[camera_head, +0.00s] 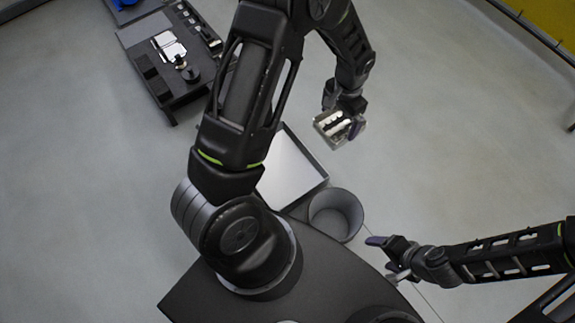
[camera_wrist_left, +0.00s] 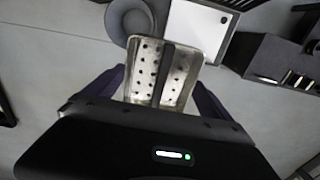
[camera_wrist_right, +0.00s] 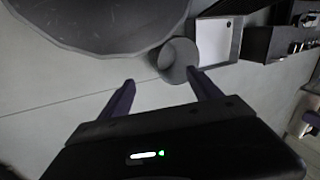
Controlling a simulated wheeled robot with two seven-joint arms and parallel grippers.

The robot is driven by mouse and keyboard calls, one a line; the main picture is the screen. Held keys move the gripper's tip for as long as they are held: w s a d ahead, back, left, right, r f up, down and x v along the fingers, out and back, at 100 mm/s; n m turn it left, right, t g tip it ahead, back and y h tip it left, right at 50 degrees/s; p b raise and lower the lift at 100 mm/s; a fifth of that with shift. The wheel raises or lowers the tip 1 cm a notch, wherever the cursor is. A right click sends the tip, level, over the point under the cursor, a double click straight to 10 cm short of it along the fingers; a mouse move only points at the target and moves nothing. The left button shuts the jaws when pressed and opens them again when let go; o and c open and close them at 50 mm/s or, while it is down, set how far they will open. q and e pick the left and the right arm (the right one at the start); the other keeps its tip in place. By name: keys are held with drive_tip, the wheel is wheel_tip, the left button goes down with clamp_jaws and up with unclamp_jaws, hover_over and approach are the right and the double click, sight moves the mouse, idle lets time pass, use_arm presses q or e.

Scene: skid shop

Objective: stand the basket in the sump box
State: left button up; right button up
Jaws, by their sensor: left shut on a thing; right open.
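The basket (camera_head: 328,122) is a small perforated metal basket with a dark bar across its middle. It shows clearly in the left wrist view (camera_wrist_left: 146,62). My left gripper (camera_head: 350,128) is shut on it and holds it apart from the box. An open square box with a pale floor and grey walls, which looks like the sump box (camera_head: 290,170), lies left of and below the basket in the head view, partly hidden by my arm. It also shows in the left wrist view (camera_wrist_left: 198,32) and right wrist view (camera_wrist_right: 214,42). My right gripper (camera_head: 382,258) is open and empty.
A round grey bin (camera_head: 336,216) stands beside the box's near corner. A dark bench (camera_head: 172,98) with small parts on it stands at the upper left. A yellow panel (camera_head: 545,22) is at the upper right. The floor right of the basket is clear.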

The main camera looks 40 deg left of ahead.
drive_tip(key=o, duration=0.5)
drive_tip(key=f+b, duration=0.8)
drive_tip(key=f, duration=0.1)
drive_tip(key=f+b, duration=0.4)
drive_tip(key=shift+w+d+f, duration=0.3)
drive_tip(key=shift+d+f, duration=0.05)
drive_tip(key=shift+f, duration=0.05)
use_arm(q)
drive_tip(key=s+a+f+m+b, duration=0.1)
drive_tip(key=a+f+m+b, duration=0.2)
drive_tip(key=f, duration=1)
drive_tip(key=s+a+f+m+b, duration=0.1)
drive_tip(key=a+f+m+b, duration=0.2)
drive_tip(key=a+f+m, duration=0.4)
drive_tip(key=s+a+f+m+b, duration=0.2)
drive_tip(key=a+f+m, duration=0.3)
drive_tip(key=f, duration=1.5)
drive_tip(key=m+b, duration=0.1)
drive_tip(key=m, duration=0.1)
drive_tip(key=shift+f+m, duration=0.15)
drive_tip(key=shift+m, duration=0.25)
use_arm(e)
drive_tip(key=f, duration=0.9)
drive_tip(key=shift+w+d, duration=0.25)
use_arm(q)
drive_tip(key=shift+s, duration=0.1)
